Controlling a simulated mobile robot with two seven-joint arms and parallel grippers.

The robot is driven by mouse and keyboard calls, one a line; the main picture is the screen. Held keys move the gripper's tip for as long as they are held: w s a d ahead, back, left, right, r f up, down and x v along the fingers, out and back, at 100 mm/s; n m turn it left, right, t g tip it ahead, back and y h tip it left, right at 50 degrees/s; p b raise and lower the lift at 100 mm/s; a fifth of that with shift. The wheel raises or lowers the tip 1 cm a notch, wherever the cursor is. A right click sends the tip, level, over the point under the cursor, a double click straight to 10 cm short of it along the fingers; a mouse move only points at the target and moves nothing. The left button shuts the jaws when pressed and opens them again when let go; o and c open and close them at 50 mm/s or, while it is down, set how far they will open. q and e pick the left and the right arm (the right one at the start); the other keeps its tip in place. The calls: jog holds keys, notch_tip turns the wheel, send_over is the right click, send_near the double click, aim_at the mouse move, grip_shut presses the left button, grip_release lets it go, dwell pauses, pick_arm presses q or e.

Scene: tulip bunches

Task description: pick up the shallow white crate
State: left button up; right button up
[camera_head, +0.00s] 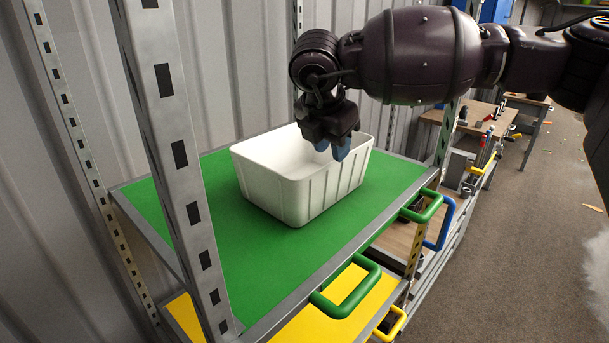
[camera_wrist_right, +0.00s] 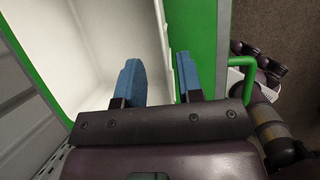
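The shallow white crate (camera_head: 305,195) stands upright and looks empty on the green shelf. My right gripper (camera_head: 332,150) points down at the crate's far right part, with its blue fingertips close to the rim. In the right wrist view, the fingers (camera_wrist_right: 158,62) are apart. One finger is over the inside of the white crate (camera_wrist_right: 92,50), and the other is over the green strip outside its wall. The wall runs between them, and I see no finger pressing on it. My left gripper is not in view.
The green shelf (camera_head: 235,275) has bare room in front of the crate. Metal rack posts (camera_head: 180,150) stand at its corners. Green handles (camera_head: 345,290) stick out along its front edge, above a yellow shelf (camera_head: 320,325). Workbenches (camera_head: 480,120) stand behind at right.

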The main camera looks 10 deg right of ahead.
aim_at(337, 171)
jog(key=shift+d+p+x, duration=0.1)
jog(key=shift+p+x, duration=0.2)
jog(key=shift+x, duration=1.1)
jog(key=shift+d+p+x, duration=0.15)
jog(key=shift+p+x, duration=0.15)
jog(key=shift+x, duration=1.1)
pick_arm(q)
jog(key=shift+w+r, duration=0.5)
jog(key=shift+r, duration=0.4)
pick_arm(e)
jog(key=shift+s, duration=0.15)
jog(key=shift+c, duration=0.5)
grip_shut()
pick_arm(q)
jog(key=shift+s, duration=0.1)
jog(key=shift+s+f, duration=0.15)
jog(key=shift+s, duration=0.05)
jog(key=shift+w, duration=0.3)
pick_arm(e)
jog(key=shift+r, duration=0.15)
